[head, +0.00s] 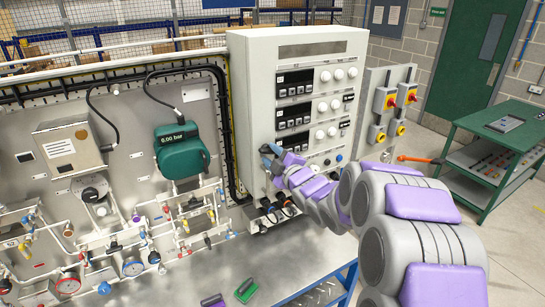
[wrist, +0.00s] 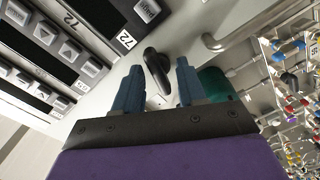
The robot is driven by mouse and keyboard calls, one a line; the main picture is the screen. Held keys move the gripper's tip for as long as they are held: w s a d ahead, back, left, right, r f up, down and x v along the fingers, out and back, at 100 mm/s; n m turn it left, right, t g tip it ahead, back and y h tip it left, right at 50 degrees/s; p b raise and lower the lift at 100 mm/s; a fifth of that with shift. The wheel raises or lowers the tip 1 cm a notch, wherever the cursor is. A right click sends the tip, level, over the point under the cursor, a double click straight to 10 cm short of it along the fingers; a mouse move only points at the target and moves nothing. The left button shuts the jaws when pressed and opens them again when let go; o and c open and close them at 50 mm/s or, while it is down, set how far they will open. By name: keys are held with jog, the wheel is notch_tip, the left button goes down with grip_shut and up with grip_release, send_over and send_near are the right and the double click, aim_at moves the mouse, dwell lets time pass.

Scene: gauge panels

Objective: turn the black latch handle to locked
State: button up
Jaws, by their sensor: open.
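The black latch handle (wrist: 156,68) shows in the wrist view on the pale cabinet face. It is a short black lever, and its lower end lies between my two fingers in the picture. My gripper (wrist: 159,72) is open, with one blue-grey finger on each side of the handle; neither clearly touches it. I cannot tell how deep the handle sits between them. In the head view my gripper (head: 269,156) is at the lower left of the grey control cabinet (head: 249,100), close to its front. There the handle is hidden or too small to make out.
A metal handle (wrist: 214,42) sticks out beside the latch. A pipe panel with a green gauge box (head: 182,150) stands left of the cabinet. A steel bench (head: 290,262) lies below, with a green block (head: 246,290) on it. A green trolley (head: 490,150) stands right.

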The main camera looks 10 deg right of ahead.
jog(key=shift+s, duration=0.15)
jog(key=b+v, duration=0.6)
jog(key=v, duration=1.1)
